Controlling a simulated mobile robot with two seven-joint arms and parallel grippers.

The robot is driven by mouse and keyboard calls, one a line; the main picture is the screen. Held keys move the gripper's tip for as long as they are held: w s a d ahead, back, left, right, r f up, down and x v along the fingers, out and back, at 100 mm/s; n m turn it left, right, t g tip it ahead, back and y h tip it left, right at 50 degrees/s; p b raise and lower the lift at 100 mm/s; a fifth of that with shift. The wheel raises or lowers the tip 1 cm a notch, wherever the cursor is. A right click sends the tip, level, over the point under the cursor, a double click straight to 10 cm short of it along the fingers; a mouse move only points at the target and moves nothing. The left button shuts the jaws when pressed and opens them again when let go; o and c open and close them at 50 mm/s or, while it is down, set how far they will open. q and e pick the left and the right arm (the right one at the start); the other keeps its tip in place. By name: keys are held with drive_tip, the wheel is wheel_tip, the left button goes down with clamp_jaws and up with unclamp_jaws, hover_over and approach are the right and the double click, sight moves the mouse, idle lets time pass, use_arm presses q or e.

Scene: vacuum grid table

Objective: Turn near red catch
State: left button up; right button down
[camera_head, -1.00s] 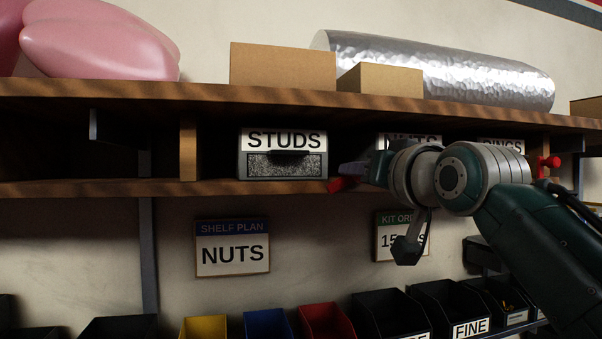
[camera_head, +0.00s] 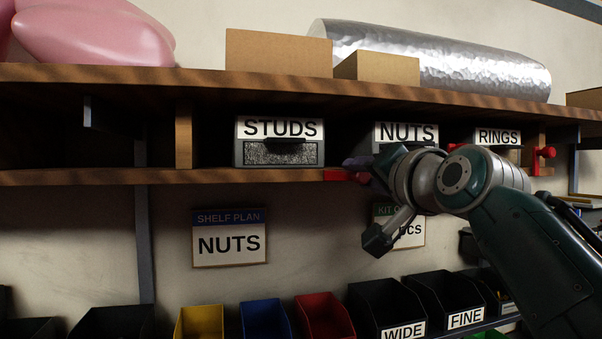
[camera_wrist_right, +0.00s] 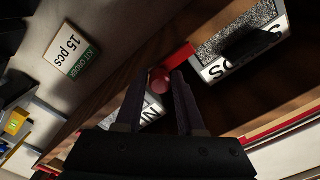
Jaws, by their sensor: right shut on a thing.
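The near red catch (camera_head: 338,175) sits at the front edge of the lower shelf, between the STUDS bin (camera_head: 280,152) and the NUTS bin (camera_head: 406,133). Its red bar lies roughly along the shelf edge. My right gripper (camera_head: 359,163) is at the catch, its wrist partly hiding the NUTS bin front. In the right wrist view, the fingers (camera_wrist_right: 160,80) are shut on the round red knob, with the red bar (camera_wrist_right: 178,57) running out toward the STUDS bin. My left gripper is not in view.
A second red catch (camera_head: 543,153) is at the right, beside the RINGS bin (camera_head: 497,137). The upper shelf (camera_head: 300,82) runs close above the bins. A NUTS shelf plan sign (camera_head: 229,238) hangs below. Open coloured bins line the bottom.

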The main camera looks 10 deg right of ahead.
drive_tip(key=shift+a+f, duration=0.15)
drive_tip(key=shift+f, duration=0.3)
drive_tip(key=c, duration=0.7)
unclamp_jaws()
drive_tip(key=shift+o, duration=0.2)
drive_tip(key=shift+r, duration=0.1)
drive_tip(key=s+b, duration=0.5)
drive_tip(key=s, duration=0.5)
drive_tip(key=shift+b, duration=0.35)
